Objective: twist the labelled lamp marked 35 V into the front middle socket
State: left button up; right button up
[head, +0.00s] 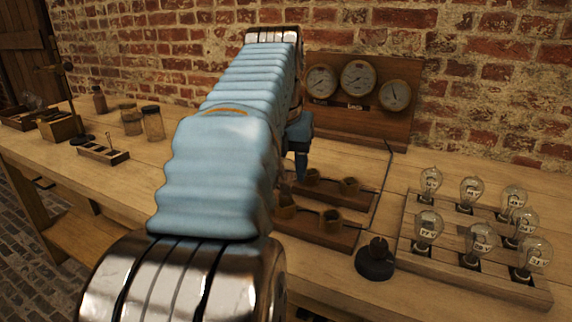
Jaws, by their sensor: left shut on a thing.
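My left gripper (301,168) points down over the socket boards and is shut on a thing. My own arm and the fingers hide that thing, so I cannot make out what it is. The front socket board (320,238) shows two round sockets, one (331,220) at its right and one (285,205) partly behind my arm; the rest of this row is hidden. Several clear glass lamps with paper labels, such as this one (428,228), stand upright in a wooden rack (440,268) at the right. Their labels are too small to read surely. My right gripper is not in view.
A back socket board (365,203) lies behind the front one. A gauge panel (395,127) stands near the brick wall. A dark round knob piece (375,262) sits between boards and rack. Jars (153,123) and a small holed block (103,152) are at the left.

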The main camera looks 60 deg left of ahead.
pick_arm(q)
jog(key=shift+f+b, duration=0.3)
jog(key=shift+f, duration=0.25)
jog(key=shift+f, duration=0.15)
dwell(0.5)
jog(key=m+h+p, duration=0.1)
jog(key=m, duration=0.3)
jog(key=shift+d+m+p, duration=0.1)
jog(key=shift+m+p, duration=0.2)
jog(key=shift+p, duration=0.1)
jog(key=shift+m+t+h, duration=0.3)
jog(key=shift+m, duration=0.6)
